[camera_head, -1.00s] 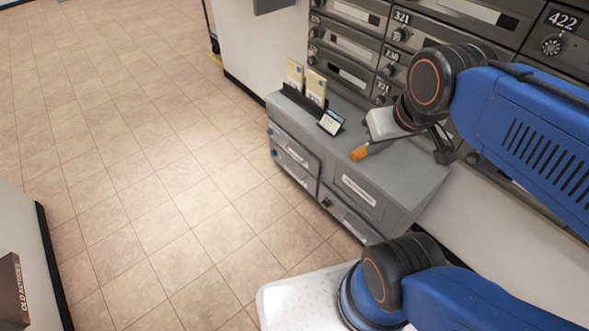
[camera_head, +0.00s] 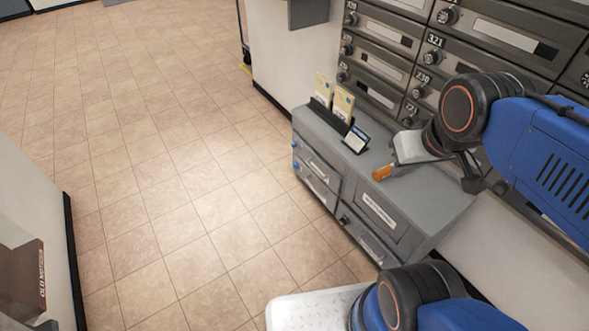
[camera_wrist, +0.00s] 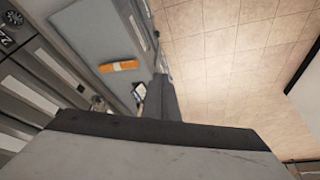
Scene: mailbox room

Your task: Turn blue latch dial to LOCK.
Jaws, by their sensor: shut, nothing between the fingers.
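Two small blue knobs, an upper one (camera_head: 294,145) and a lower one (camera_head: 295,166), sit at the left end of the grey cabinet's front (camera_head: 335,205). They are too small to read a LOCK mark or a dial setting, and I cannot tell which is the latch dial. My gripper (camera_wrist: 165,95) is shut and empty. In the head view it is above the cabinet top, right of the knobs and apart from them, partly hidden by my arm. No blue knob can be made out in the wrist view.
An orange item (camera_head: 382,173) lies on the cabinet top below my gripper. Mailboxes (camera_head: 385,33) line the wall behind. The tiled floor in front is clear.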

